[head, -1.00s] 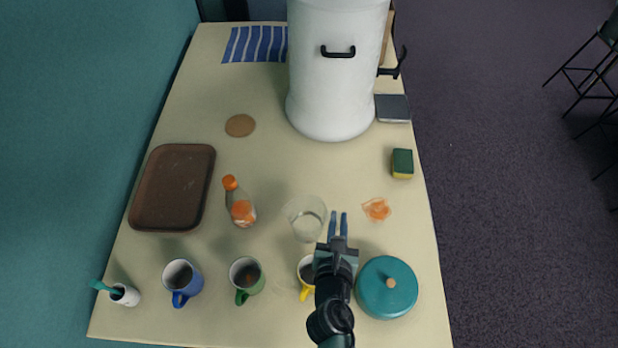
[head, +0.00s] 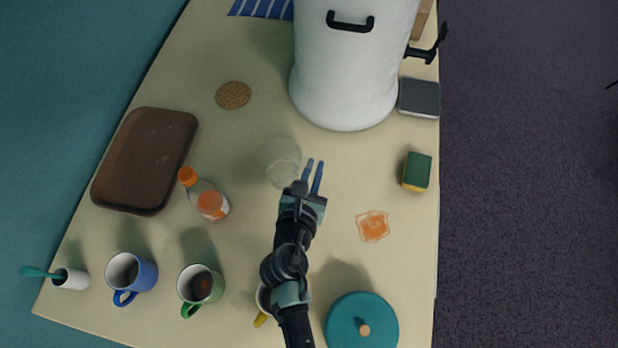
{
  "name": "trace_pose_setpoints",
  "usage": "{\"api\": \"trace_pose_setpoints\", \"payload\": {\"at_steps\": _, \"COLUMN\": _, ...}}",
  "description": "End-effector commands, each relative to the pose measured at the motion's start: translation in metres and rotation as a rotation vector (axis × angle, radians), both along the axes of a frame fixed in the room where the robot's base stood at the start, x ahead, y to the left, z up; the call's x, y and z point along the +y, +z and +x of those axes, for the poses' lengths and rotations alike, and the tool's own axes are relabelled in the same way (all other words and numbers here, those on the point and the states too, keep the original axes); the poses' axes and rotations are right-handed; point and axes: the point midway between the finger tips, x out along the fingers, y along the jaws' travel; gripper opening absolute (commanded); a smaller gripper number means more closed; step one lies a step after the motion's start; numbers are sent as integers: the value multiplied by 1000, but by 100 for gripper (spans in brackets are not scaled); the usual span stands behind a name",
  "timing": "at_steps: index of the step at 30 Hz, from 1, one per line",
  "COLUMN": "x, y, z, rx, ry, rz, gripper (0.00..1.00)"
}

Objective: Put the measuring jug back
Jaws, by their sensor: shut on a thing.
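The measuring jug (head: 276,158) is a clear, see-through vessel in the middle of the table in the head view. It looks upright, in front of the big white urn. My gripper (head: 315,164) is at its right side, fingers pointing away toward the urn. The gripper is shut on the jug, though the gripped part, perhaps a clear handle, is too faint to make out. I cannot tell whether the jug's base is touching the table. A round cork coaster (head: 233,95) lies bare, behind and left of the jug.
The white urn (head: 345,80) with a tap stands behind. Left are a brown tray (head: 145,160) and an orange-capped bottle (head: 205,196). Right are a sponge (head: 417,171) and a flat orange item (head: 373,226). Mugs and a teal lidded pot (head: 361,325) are in front.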

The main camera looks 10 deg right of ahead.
Motion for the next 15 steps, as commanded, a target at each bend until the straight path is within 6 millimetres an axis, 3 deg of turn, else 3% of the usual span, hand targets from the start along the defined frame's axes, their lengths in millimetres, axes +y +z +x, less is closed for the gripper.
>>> {"api": "trace_pose_setpoints", "payload": {"at_steps": 12, "x": 0, "y": -51, "z": 1, "rx": -3, "ry": 0, "rz": 1, "gripper": 0}}
{"api": "trace_pose_setpoints", "payload": {"at_steps": 15, "x": 0, "y": -56, "z": 1, "rx": -4, "ry": 1, "rz": 1, "gripper": 0}}
